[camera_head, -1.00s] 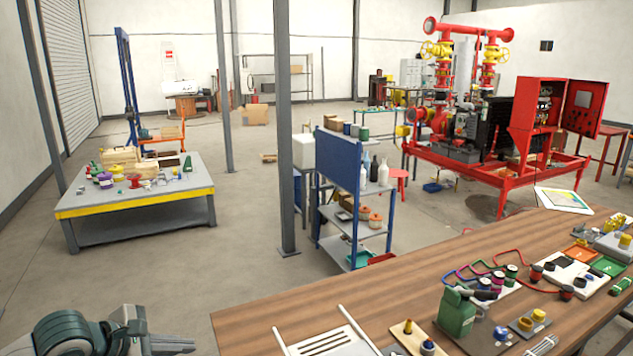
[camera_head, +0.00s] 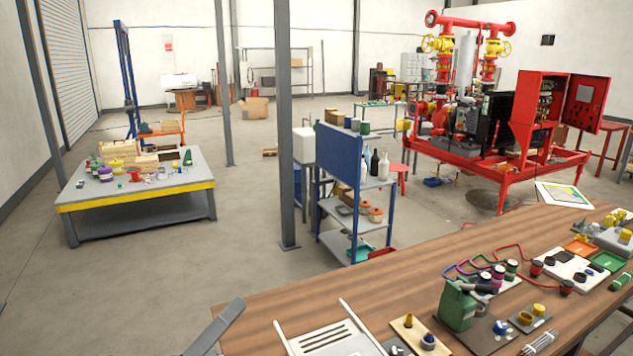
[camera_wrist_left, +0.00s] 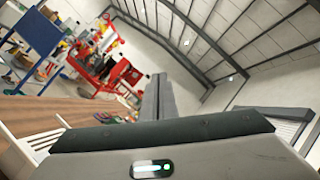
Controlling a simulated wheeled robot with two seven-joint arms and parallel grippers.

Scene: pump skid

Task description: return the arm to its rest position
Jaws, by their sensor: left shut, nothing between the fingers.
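My left gripper (camera_head: 225,320) shows at the bottom edge of the head view as a slim grey shape, pointing up and to the right. It is beside the left end of the wooden workbench (camera_head: 290,296), left of a white slatted rack. The rest of the left arm is out of that view. In the left wrist view my gripper's two grey fingers (camera_wrist_left: 158,97) lie together, shut with nothing between them, tilted up toward the roof. My right gripper is not in view.
The bench holds a white slatted rack (camera_head: 328,338), a green canister (camera_head: 457,305) and several small parts. A blue-backed shelf (camera_head: 338,165) stands behind it. A grey pillar (camera_head: 284,130) rises left of the shelf. The floor (camera_head: 130,275) left of the bench is clear.

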